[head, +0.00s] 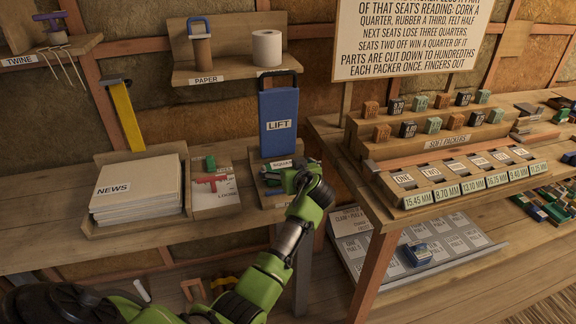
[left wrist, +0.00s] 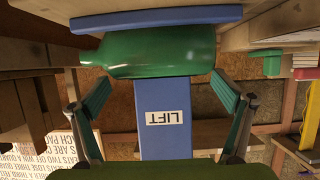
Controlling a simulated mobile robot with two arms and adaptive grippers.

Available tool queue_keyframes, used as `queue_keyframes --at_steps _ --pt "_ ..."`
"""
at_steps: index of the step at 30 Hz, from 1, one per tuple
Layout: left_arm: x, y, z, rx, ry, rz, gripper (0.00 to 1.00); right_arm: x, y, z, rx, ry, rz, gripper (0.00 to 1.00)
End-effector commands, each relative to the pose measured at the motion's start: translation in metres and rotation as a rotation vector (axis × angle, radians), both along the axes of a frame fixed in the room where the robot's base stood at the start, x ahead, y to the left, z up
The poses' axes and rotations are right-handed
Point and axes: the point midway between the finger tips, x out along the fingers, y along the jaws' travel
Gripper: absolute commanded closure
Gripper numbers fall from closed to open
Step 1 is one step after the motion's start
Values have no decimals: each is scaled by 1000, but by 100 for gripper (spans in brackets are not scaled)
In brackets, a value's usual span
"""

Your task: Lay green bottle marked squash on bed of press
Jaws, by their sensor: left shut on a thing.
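My left gripper (head: 287,178) is at the small wooden press in front of the upright blue lever plate marked LIFT (head: 279,122). In the left wrist view the green bottle (left wrist: 160,50) lies sideways across the space between the fingertips (left wrist: 160,82), and the gripper is shut on it. The blue plate (left wrist: 165,115) shows upside down behind the bottle there. In the head view my gripper hides most of the bottle and the press bed; I cannot tell whether the bottle touches the bed. My right gripper is not in view.
A shelf (head: 226,74) with a paper roll is above. The soft packers rack (head: 440,135) is at right. Bare bench lies left of the news tray.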

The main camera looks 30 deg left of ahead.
Motion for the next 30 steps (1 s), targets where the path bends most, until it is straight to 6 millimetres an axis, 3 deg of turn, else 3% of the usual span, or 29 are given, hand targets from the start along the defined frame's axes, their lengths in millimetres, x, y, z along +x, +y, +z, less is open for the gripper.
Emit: queue_keyframes --at_steps 6,7,8,20,30 --pt "0 0 -1 0 0 0 24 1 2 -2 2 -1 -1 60" --pt "0 0 -2 0 0 0 4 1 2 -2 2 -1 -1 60" --pt "0 0 -1 1 -1 0 0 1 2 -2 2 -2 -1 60" --pt "-4 -5 2 0 -1 -2 0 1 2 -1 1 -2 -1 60" --pt "-40 -49 25 -3 -4 -1 0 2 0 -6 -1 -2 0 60"
